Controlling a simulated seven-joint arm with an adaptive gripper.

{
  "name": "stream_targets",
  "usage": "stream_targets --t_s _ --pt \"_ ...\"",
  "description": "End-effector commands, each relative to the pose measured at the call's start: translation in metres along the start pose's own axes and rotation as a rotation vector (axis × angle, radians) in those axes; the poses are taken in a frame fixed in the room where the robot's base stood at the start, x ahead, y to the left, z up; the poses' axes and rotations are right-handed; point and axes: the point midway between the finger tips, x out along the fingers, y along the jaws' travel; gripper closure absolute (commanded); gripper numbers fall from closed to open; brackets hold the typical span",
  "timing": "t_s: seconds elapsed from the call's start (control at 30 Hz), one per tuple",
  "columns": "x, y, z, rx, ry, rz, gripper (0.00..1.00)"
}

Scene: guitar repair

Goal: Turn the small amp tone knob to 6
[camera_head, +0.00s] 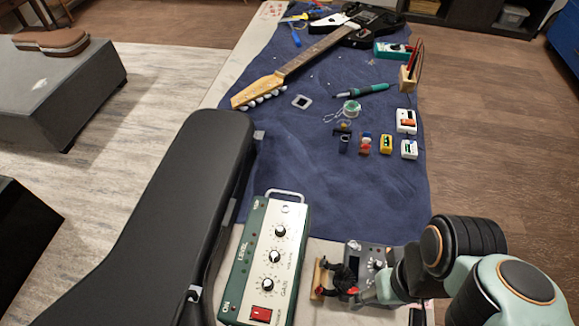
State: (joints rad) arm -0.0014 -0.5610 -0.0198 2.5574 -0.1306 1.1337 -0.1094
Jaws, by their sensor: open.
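A small grey device (375,256) with light knobs on its face lies at the bottom middle of the table. It may be the small amp, but its labels are too small to read, so I cannot tell which knob is tone. My gripper (343,278), dark and open, reaches in from the right over the lower left part of this device. It hides part of the face, and I cannot tell whether it touches a knob. A larger green box (272,232) with a cream panel stands to the left, with several black knobs, a red switch and the words LEVEL and GAIN.
A black case (165,215) lies along the left. A blue cloth (385,190) covers most of the table and bears an electric guitar (310,55), a soldering iron (362,90), solder (351,107) and several small boxes. Bare cloth lies beyond the grey device.

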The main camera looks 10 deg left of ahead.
Motion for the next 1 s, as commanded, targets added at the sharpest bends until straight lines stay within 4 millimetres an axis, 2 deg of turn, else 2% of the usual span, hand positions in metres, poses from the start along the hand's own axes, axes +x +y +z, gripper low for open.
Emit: stream_targets --t_s 0.07,0.13,0.27,0.37,0.4,0.5,0.6,0.7,0.83,1.0 --pt "-0.011 0.005 -0.016 -0.1 0.062 0.022 0.54" --pt "-0.023 0.009 -0.042 -0.229 0.11 0.051 0.54" --pt "-0.032 -0.004 -0.097 -0.522 0.132 0.084 0.54" --pt "-0.025 -0.029 -0.135 -0.727 0.119 0.091 0.54" --pt "-0.019 -0.043 -0.148 -0.801 0.107 0.09 0.54" --pt "0.002 -0.08 -0.167 -0.94 0.059 0.075 0.54" --pt "0.025 -0.11 -0.166 -1.032 -0.008 0.055 0.54" --pt "0.041 -0.125 -0.157 -1.087 -0.055 0.044 0.54" --pt "0.052 -0.128 -0.155 -1.101 -0.058 0.043 0.54" --pt "0.081 -0.126 -0.154 -1.099 -0.06 0.042 0.54"
